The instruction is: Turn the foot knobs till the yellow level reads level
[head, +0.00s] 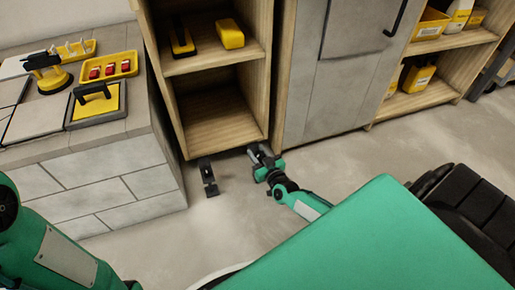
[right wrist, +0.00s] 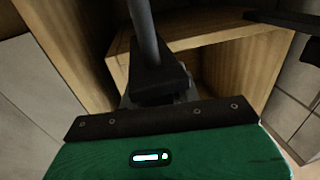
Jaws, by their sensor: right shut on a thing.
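My right gripper (head: 258,156) is low at the floor, at the right front corner of the open wooden cabinet (head: 267,60). It is shut on a foot knob there; the knob is mostly hidden by the fingers. The right wrist view shows the dark gripper parts (right wrist: 158,82) and a grey rod in front of the cabinet wood (right wrist: 222,68). I cannot pick out a yellow level for certain or read a bubble. Yellow pieces (head: 182,40) (head: 229,33) lie on the upper shelf. My left gripper is not in view.
A dark bracket-like piece (head: 208,178) is on the floor by the cabinet's left front corner. A tiled block (head: 110,185) with yellow tools on top stands at left. A grey cabinet door (head: 335,100) is at right. The floor in front has free room.

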